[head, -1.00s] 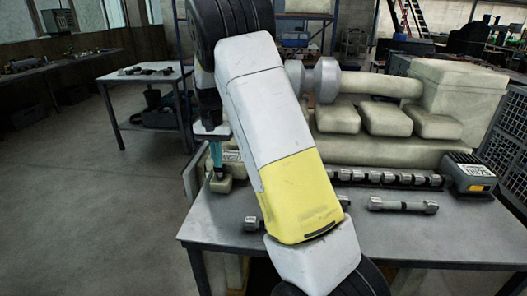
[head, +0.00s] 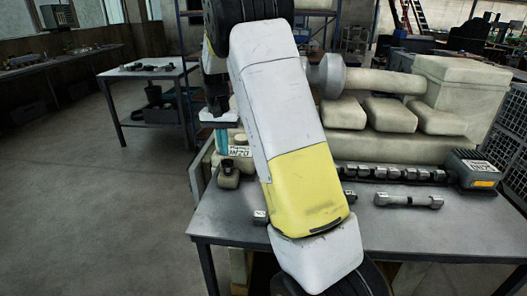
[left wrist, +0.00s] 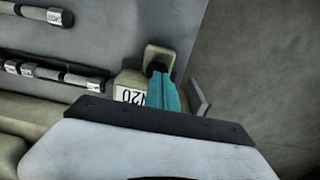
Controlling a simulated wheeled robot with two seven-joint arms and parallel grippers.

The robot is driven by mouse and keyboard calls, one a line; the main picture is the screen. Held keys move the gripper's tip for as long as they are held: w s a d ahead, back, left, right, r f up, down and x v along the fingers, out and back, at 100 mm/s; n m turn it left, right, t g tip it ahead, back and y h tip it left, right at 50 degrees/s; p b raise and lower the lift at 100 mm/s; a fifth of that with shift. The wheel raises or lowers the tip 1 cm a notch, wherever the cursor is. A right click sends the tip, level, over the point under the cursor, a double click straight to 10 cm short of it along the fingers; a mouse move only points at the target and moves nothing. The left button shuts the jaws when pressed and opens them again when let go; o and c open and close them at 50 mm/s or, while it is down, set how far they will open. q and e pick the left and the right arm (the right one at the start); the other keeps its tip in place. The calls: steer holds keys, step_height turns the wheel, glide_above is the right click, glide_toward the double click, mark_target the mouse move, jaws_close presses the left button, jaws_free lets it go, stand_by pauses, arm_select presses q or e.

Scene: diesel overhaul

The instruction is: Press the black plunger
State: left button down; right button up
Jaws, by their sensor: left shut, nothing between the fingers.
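The black plunger (head: 228,166) sits on a small beige block at the left end of the workbench, below a white label. The plunger also shows in the left wrist view (left wrist: 156,69) as a dark knob on a beige mount, partly covered by my fingertips. My left gripper (head: 221,155) has teal fingers pointing down, shut and empty. Its tips are close above or behind the plunger in the head view; I cannot tell whether they touch it. The fingers also show in the left wrist view (left wrist: 160,80). My right gripper is not in view.
A large beige engine block (head: 400,148) fills the back of the bench (head: 420,235). A row of metal parts (head: 395,173), a loose shaft (head: 408,200) and a grey box (head: 473,170) lie to the right. My left arm crosses the middle. Open floor lies left.

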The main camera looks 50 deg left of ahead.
mark_target(225, 163)
arm_select(q)
step_height(225, 163, up, 9)
stand_by(0.3)
stand_by(0.8)
steer(key=w+d+r+m+t, duration=0.1)
steer(key=w+d+r+m, duration=0.15)
steer(key=w+d, duration=0.85)
steer(key=w+d+r+m+t, duration=0.15)
steer(key=w+d+r, duration=0.25)
steer(key=w+d, duration=0.7)
steer(key=s+d+f+m+t+h, duration=0.1)
steer(key=s+d+m, duration=0.2)
steer(key=d, duration=1.3)
steer(key=s+d+f+m+t+h, duration=0.1)
steer(key=s+d, duration=0.5)
steer(key=d, duration=1)
steer(key=shift+f+m+t, duration=0.2)
steer(key=shift+m+t, duration=0.45)
steer(key=shift+m, duration=0.35)
steer(key=shift+d, duration=0.1)
